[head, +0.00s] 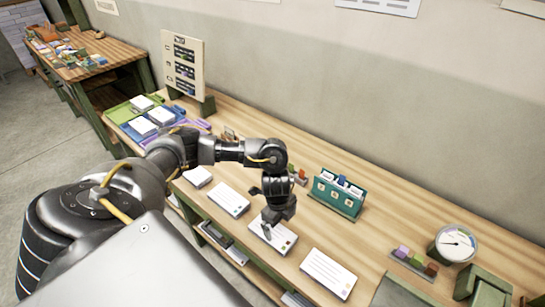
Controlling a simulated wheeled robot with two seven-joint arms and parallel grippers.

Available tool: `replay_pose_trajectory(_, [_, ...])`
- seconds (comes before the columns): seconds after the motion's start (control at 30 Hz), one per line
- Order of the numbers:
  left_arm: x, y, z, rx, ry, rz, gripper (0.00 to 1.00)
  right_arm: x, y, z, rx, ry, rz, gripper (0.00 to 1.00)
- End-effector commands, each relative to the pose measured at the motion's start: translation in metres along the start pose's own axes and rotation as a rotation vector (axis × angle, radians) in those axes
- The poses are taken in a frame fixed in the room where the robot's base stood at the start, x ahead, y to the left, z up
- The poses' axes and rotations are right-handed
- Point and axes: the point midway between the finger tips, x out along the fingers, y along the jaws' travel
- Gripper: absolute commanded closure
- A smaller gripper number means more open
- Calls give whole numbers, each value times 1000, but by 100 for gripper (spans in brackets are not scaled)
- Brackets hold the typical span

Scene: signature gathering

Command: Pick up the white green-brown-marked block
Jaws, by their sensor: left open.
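My left gripper (267,229) reaches down over the front of the long wooden table, its fingers low over a white block (283,242) with small coloured marks near its right end. The gripper is open and covers part of this block; whether the fingers touch it cannot be told. Similar flat white blocks lie in a row along the front edge: one to the left (230,200) and one to the right (328,272). The marks are too small to tell surely which is green-brown. My right gripper is not in view.
A teal holder with cards (336,196) stands behind the gripper. A round dial (455,245) and a rack of coloured blocks (414,261) stand at the right. Trays with white stacks (142,128) and an upright board (183,64) are at the far left.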

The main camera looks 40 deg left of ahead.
Motion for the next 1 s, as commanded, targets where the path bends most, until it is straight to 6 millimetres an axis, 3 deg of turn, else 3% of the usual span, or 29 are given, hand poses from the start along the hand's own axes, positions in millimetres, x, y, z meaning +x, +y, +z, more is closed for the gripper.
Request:
replay_pose_trajectory(0.1, [-10,0,28,-29,-56,40,0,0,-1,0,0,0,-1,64])
replay_pose_trajectory(0.2, [-13,2,36,-39,-71,55,0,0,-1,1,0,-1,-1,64])
replay_pose_trajectory(0.33, [-6,3,36,-40,-72,58,0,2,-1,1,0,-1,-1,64])
replay_pose_trajectory(0.6, [34,5,39,-40,-72,58,0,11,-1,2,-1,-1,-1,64])
replay_pose_trajectory(1.0, [55,5,41,-42,-73,57,0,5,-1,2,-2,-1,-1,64])
